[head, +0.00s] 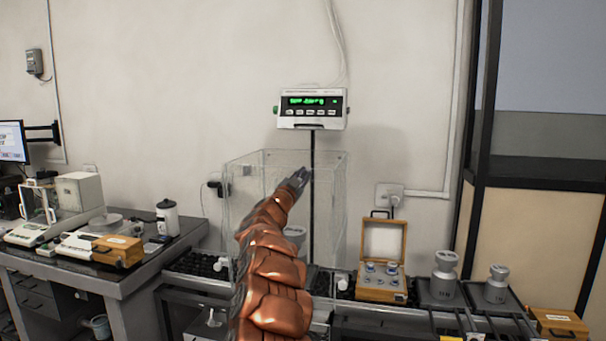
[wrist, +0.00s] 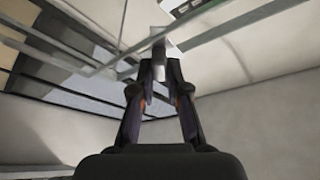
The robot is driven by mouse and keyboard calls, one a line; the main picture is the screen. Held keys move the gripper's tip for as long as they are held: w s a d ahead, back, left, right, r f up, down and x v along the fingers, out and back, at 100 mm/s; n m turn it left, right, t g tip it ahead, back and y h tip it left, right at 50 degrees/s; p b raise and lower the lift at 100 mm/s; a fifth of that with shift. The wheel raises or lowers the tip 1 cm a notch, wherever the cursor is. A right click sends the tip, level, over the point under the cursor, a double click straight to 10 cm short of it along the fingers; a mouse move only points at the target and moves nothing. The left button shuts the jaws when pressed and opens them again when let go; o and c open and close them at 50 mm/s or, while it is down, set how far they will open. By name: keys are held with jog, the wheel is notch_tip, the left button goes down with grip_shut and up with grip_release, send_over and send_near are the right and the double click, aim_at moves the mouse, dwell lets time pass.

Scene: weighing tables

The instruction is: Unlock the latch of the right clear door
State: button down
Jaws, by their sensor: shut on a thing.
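The clear box with its clear doors (head: 245,200) stands in the middle of the head view, under the display. My arm reaches up across it, and my gripper (head: 302,177) is near the upper part of the clear panels. In the wrist view my gripper (wrist: 158,72) points upward, its two fingers closed in on a small pale grey piece (wrist: 158,50), which looks like the latch. The piece sits by a clear panel edge (wrist: 215,35). Whether the latch is locked or turned cannot be told. My arm hides part of the box's front.
A display (head: 312,108) stands on a black post behind the box. To the right are an open wooden weight case (head: 382,240) and metal weights (head: 445,275). A side table with balances (head: 80,240) is at left.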

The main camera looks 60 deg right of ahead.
jog(key=m+g+p, duration=0.1)
jog(key=m, duration=0.1)
jog(key=m+y+p, duration=0.1)
jog(key=m+p, duration=0.1)
jog(key=shift+r+m+g, duration=0.2)
jog(key=shift+m+g, duration=0.2)
jog(key=m+p, duration=0.2)
jog(key=m, duration=0.1)
jog(key=shift+r+g+y, duration=0.1)
jog(key=shift+g+y, duration=0.3)
jog(key=shift+s+f+m+g+y+p, duration=0.15)
jog(key=shift+m+y+p, duration=0.3)
jog(key=shift+m+p, duration=0.7)
jog(key=shift+w+f+m+g+y+p, duration=0.15)
jog(key=shift+m+y+p, duration=0.3)
jog(key=shift+m+p, duration=0.65)
jog(key=shift+s+f+m, duration=0.1)
jog(key=shift+m, duration=0.25)
jog(key=c, duration=1.2)
grip_release()
jog(key=shift+o, duration=0.2)
jog(key=shift+b, duration=0.3)
